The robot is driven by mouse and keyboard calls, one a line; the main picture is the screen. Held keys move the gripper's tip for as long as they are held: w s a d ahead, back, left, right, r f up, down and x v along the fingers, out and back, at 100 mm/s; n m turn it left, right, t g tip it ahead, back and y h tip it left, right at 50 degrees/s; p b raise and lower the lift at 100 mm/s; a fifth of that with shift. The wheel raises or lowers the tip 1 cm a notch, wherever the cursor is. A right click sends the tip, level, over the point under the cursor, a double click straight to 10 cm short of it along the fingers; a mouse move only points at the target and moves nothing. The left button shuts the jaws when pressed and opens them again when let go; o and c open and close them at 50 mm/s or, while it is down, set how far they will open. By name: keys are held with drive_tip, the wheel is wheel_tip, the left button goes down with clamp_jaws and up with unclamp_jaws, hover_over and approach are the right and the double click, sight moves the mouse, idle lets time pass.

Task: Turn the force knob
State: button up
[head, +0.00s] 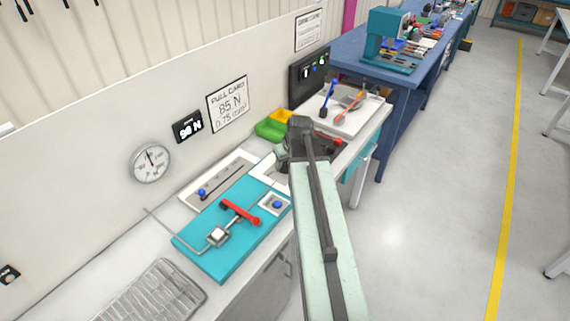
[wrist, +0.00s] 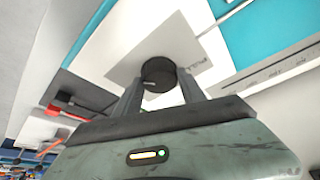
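In the wrist view a round black knob (wrist: 158,73) with a pale pointer mark stands on a pale square plate (wrist: 130,50). My gripper (wrist: 160,76) has its two fingers apart, one on each side of the knob; firm contact cannot be made out. In the head view my gripper (head: 290,150) is over the bench beside the turquoise board, and my arm hides the knob. A small display (head: 187,126) on the wall panel appears to read 90 N. The pull card (head: 227,103) reads 85 N, 0.75 mm. A round dial gauge (head: 151,163) hangs left of the display.
A turquoise board (head: 212,262) carries a red lever (head: 240,211), a metal block and a blue button. Green and yellow bins (head: 272,126) stand behind my gripper.

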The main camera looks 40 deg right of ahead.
drive_tip(key=shift+w+a+m+g+h, duration=0.15)
drive_tip(key=shift+m+h, duration=0.15)
drive_tip(key=shift+m, duration=0.65)
drive_tip(key=shift+s+m+g+h, duration=0.15)
drive_tip(key=shift+m+h, duration=0.15)
drive_tip(key=shift+m, duration=0.65)
drive_tip(key=m, duration=0.2)
drive_tip(key=m+h, duration=0.1)
drive_tip(key=shift+w+m+g, duration=0.2)
drive_tip(key=shift+m+g, duration=0.2)
drive_tip(key=m, duration=0.2)
drive_tip(key=m+g+h, duration=0.1)
drive_tip(key=m, duration=0.1)
drive_tip(key=shift+w+m+g, duration=0.1)
drive_tip(key=shift+m+g, duration=0.5)
drive_tip(key=shift+m, duration=0.5)
drive_tip(key=shift+h, duration=0.3)
drive_tip(key=o, duration=1.4)
drive_tip(key=shift+c, duration=0.2)
